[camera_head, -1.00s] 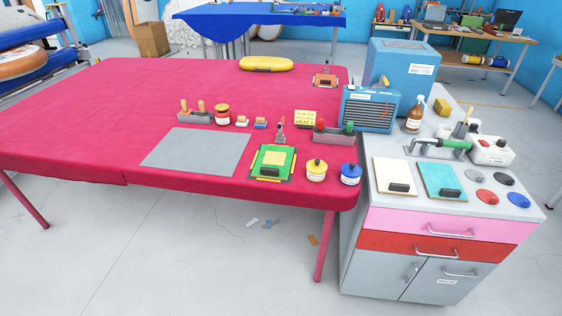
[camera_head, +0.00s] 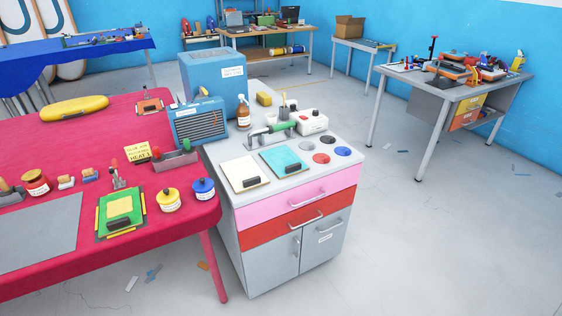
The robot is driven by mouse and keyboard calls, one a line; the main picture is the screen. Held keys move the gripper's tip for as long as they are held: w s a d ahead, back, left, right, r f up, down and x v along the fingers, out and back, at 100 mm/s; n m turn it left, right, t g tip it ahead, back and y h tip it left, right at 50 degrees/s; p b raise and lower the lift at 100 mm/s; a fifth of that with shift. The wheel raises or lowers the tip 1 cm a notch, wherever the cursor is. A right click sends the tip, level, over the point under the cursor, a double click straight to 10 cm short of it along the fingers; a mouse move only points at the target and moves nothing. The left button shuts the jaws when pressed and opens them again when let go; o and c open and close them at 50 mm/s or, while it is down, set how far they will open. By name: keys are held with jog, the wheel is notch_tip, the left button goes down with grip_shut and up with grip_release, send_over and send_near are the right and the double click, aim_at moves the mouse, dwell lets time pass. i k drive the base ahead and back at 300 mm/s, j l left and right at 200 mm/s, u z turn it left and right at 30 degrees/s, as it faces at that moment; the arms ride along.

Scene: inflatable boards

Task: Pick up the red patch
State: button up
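The red patch (camera_head: 321,158) looks like a flat round disc. It lies on the light top of the drawer cabinet (camera_head: 285,185), near the right front edge. A blue disc (camera_head: 343,151) lies to its right, and two darker discs lie just behind it. A teal board (camera_head: 284,161) with a dark block on it and a cream board (camera_head: 244,174) lie to its left. My gripper is not in view.
A green-handled tool (camera_head: 280,130), a white box (camera_head: 311,121) and a brown spray bottle (camera_head: 243,112) stand behind the boards. The red table (camera_head: 150,238) adjoins the cabinet's left. Open floor lies in front and right, with scattered scraps.

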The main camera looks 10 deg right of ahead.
aim_at(318, 158)
jog(key=i+j, duration=0.15)
jog(key=j, duration=0.2)
jog(key=i+j, duration=0.15)
jog(key=j, duration=0.15)
jog(key=i+j, duration=0.2)
jog(key=j, duration=0.15)
jog(key=i+j, duration=0.15)
jog(key=j, duration=0.15)
jog(key=j+z, duration=0.1)
jog(key=z, duration=0.3)
jog(key=i+j+z, duration=0.1)
jog(key=z, duration=0.3)
jog(key=j+z, duration=0.2)
jog(key=z, duration=0.2)
jog(key=j+z, duration=0.15)
jog(key=z, duration=0.3)
